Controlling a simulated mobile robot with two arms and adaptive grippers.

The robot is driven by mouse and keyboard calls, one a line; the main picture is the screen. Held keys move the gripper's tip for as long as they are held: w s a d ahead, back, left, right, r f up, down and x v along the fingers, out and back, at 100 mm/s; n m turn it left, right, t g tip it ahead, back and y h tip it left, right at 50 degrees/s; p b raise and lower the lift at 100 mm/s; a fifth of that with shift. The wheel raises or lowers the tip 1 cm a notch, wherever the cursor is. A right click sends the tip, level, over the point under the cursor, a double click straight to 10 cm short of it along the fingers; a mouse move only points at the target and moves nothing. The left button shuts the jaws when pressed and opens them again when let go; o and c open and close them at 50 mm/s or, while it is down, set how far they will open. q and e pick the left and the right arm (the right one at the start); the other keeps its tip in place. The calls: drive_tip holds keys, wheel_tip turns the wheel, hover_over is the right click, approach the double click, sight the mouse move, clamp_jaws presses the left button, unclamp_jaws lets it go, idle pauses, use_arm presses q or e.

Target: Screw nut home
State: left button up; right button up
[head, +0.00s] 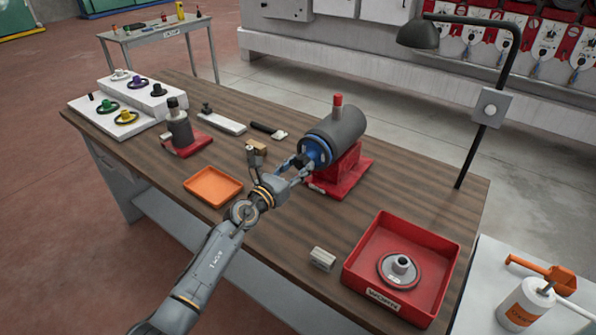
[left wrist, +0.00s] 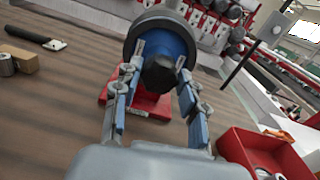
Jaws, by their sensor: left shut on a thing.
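A grey cylindrical spindle head (head: 335,131) with a blue front face lies on a red base (head: 340,174) on the bench. It also shows in the left wrist view, where its blue face (left wrist: 164,40) fills the upper middle. A dark nut (left wrist: 159,74) sits at the centre of that face. My left gripper (left wrist: 160,70) is shut on the nut, one finger on each side. In the head view, my left gripper (head: 300,161) reaches the front of the spindle and partly hides the nut. How far the nut is threaded on cannot be told. My right gripper is not in view.
A red bin (head: 445,257) holding a grey flanged wheel (head: 400,264) stands at the right front. A black-handled tool (head: 268,130) lies behind my gripper. A lamp (head: 418,36) overhangs the back right.

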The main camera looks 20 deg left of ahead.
use_arm(q)
drive_tip(key=m, duration=1.1)
drive_tip(key=shift+m, duration=0.4)
drive_tip(key=m, duration=0.5)
drive_tip(key=shift+b, duration=0.35)
drive_tip(key=m, duration=0.4)
drive_tip(key=shift+w+b, duration=0.1)
drive_tip(key=shift+b, duration=0.3)
drive_tip(key=shift+r+m, duration=0.1)
drive_tip(key=shift+m, duration=0.4)
drive_tip(key=o, duration=1.1)
